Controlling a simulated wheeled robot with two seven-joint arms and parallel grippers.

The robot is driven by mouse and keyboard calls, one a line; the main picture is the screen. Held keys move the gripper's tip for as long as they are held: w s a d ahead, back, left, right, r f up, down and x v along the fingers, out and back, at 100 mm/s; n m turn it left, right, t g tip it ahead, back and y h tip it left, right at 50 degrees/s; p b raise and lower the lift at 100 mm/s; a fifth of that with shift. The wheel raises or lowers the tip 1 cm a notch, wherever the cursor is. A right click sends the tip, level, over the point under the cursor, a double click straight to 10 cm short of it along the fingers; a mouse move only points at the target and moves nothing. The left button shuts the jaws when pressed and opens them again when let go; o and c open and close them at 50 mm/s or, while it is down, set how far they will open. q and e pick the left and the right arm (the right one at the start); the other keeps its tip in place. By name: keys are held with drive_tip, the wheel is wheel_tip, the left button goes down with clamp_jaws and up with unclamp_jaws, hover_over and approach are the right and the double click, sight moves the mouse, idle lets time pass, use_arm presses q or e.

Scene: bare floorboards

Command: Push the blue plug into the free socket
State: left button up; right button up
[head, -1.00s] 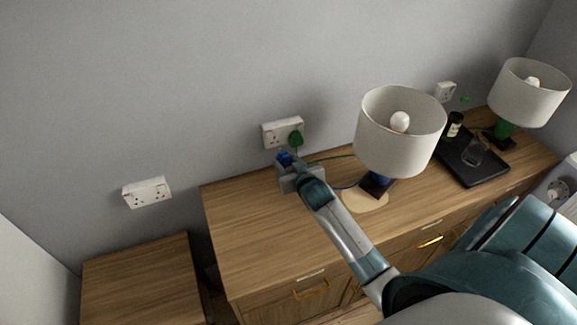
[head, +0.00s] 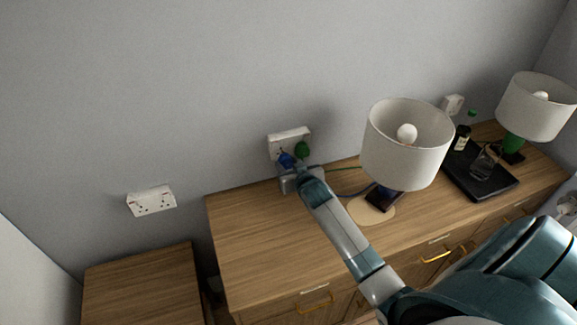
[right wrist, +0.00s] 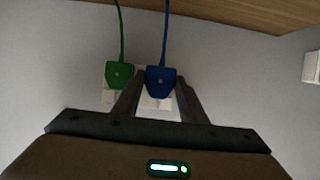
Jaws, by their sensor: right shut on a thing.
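The blue plug (head: 287,160) is held in my right gripper (head: 287,170) at the left half of the white double wall socket (head: 291,136). The green plug (head: 302,150) sits in the socket's right half. In the right wrist view the blue plug (right wrist: 161,82) is between the two dark fingers, beside the green plug (right wrist: 119,76), over the white socket plate (right wrist: 158,103). Any gap between the blue plug and the socket face is too small to tell. The blue cord (right wrist: 166,35) hangs loosely from it. My left gripper is not in view.
A lamp with a dark blue base (head: 384,198) and white shade (head: 408,143) stands right of my arm on the wooden cabinet (head: 255,235). A black tray (head: 478,180) and a green lamp (head: 514,146) are farther right. Another double socket (head: 152,201) is at left.

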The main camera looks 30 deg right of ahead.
sight(288, 161)
drive_tip(key=shift+p, duration=0.75)
idle(1.7)
drive_tip(key=shift+w+d+b, duration=0.25)
drive_tip(key=shift+w, duration=0.6)
drive_tip(key=shift+w+d+b, duration=0.2)
drive_tip(key=shift+w+b, duration=0.05)
drive_tip(key=shift+w, duration=0.6)
idle(0.3)
drive_tip(key=o, duration=1.4)
drive_tip(key=shift+c, duration=0.2)
drive_tip(key=shift+s, duration=0.2)
drive_tip(key=b+v, duration=0.4)
drive_tip(key=v, duration=1.3)
drive_tip(key=shift+a, duration=0.15)
